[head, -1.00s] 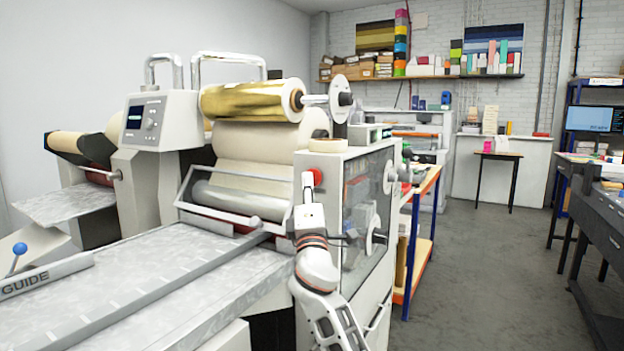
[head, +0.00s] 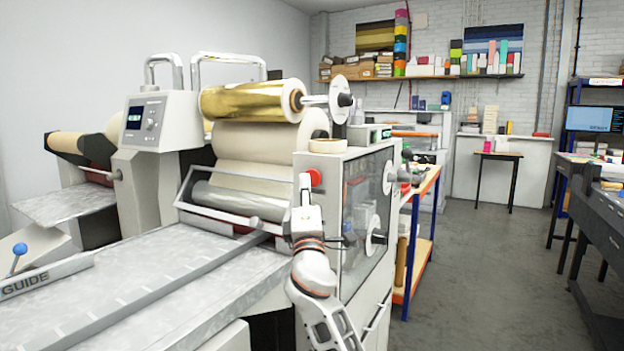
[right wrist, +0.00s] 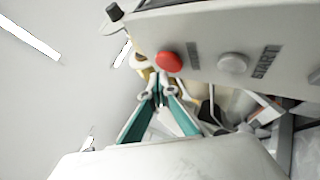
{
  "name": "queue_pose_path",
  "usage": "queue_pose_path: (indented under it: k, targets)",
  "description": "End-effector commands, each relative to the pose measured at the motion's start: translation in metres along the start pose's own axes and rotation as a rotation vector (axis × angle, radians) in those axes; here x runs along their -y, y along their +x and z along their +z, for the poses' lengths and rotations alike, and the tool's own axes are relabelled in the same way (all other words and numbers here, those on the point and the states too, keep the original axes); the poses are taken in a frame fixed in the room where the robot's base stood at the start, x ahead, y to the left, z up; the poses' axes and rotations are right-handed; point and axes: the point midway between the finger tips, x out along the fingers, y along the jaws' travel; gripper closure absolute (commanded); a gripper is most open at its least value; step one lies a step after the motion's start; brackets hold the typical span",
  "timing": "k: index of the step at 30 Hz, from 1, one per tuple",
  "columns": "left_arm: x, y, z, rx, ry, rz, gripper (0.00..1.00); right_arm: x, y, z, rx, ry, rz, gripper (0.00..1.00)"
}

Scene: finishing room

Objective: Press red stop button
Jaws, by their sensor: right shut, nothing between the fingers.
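The red stop button (head: 316,178) sits on the front face of the grey laminating machine (head: 335,205), near its upper left corner. My right gripper (head: 304,181) points up just left of the button in the head view. In the right wrist view the red button (right wrist: 169,62) is a round dome on a pale panel. The shut, empty fingertips (right wrist: 157,92) show just below it and slightly left. I cannot tell whether they touch it. My left gripper is not in view.
A grey START button (right wrist: 232,63) is beside the red one on the same panel. The machine's long feed table (head: 150,290) and a roller guard bar (head: 215,208) lie left of my right arm. A wood-topped bench (head: 425,185) stands behind the machine. The floor (head: 480,280) at right is clear.

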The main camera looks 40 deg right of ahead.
Motion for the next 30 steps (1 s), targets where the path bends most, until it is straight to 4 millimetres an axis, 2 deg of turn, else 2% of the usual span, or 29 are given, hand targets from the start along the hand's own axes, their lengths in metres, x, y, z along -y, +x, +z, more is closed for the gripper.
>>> queue_pose_path:
  k: [14, 30]
  targets:
    - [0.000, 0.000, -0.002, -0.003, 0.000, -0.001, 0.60, -0.004, -0.005, -0.004, -0.001, 0.001, 0.000, 1.00]
    - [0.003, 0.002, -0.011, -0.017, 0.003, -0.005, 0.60, -0.026, -0.035, -0.026, 0.000, 0.001, 0.000, 1.00]
